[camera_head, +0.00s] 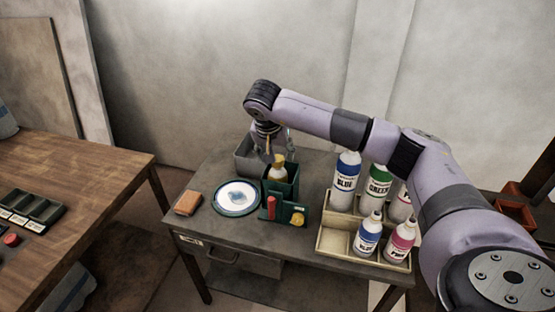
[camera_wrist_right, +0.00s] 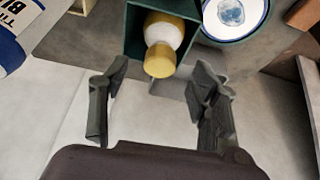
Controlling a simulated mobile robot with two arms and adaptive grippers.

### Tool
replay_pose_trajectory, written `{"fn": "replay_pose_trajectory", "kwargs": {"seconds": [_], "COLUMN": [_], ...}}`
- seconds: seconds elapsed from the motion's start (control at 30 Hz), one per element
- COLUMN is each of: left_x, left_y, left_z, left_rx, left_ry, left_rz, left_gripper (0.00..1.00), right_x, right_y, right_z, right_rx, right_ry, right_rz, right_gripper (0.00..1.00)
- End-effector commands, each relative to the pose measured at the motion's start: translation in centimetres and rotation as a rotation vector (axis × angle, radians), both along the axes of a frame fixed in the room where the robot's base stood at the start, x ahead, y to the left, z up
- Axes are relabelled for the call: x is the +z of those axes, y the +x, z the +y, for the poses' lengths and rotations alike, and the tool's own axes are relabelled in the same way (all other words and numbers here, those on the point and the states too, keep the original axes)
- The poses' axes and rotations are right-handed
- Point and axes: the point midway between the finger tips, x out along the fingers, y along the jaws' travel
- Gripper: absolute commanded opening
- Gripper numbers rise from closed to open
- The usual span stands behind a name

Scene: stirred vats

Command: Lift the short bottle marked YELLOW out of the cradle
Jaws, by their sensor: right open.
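The short bottle (camera_head: 278,168), white with a yellow cap, stands in a square compartment of the green cradle (camera_head: 288,202). Its label is not readable. In the right wrist view the yellow-capped bottle (camera_wrist_right: 164,43) is seen from above within the green cradle walls (camera_wrist_right: 130,30). My right gripper (camera_head: 278,146) is above and behind the cradle. In the wrist view its fingers are spread apart and empty, with the cap ahead between their tips. Contact with the bottle cannot be made out. My left gripper is not in view.
A beige rack (camera_head: 333,243) with several bottles marked BLUE, GREEN and others stands right of the cradle. A blue-rimmed plate (camera_head: 236,211) and a brown block (camera_head: 188,203) lie left. A grey bin (camera_head: 244,155) stands behind. My right arm spans above the rack.

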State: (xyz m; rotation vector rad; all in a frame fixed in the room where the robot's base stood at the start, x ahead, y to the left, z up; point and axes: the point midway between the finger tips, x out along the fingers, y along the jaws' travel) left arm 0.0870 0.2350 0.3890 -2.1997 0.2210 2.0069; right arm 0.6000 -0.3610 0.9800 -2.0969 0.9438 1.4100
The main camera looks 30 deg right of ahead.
Motion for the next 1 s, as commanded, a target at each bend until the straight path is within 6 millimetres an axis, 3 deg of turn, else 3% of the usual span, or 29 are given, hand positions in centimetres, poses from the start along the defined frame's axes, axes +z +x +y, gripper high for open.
{"fn": "replay_pose_trajectory", "kwargs": {"seconds": [0.13,0.33,0.73,1.0], "left_x": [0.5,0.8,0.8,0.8], "left_y": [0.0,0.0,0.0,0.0], "left_z": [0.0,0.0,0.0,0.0], "left_rx": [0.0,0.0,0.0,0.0], "left_ry": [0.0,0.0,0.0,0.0], "left_rz": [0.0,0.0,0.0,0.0], "left_gripper": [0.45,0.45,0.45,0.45], "right_x": [-2.4,-4.4,-5.0,-5.0], "right_y": [0.6,1.2,1.4,1.4], "right_z": [-0.7,-1.3,-1.5,-1.5], "right_rx": [-0.002,-0.001,0.0,-0.001], "right_ry": [0.001,0.002,0.001,0.001], "right_rz": [0.003,0.001,-0.001,-0.001], "right_gripper": [0.56,0.56,0.56,0.38]}}
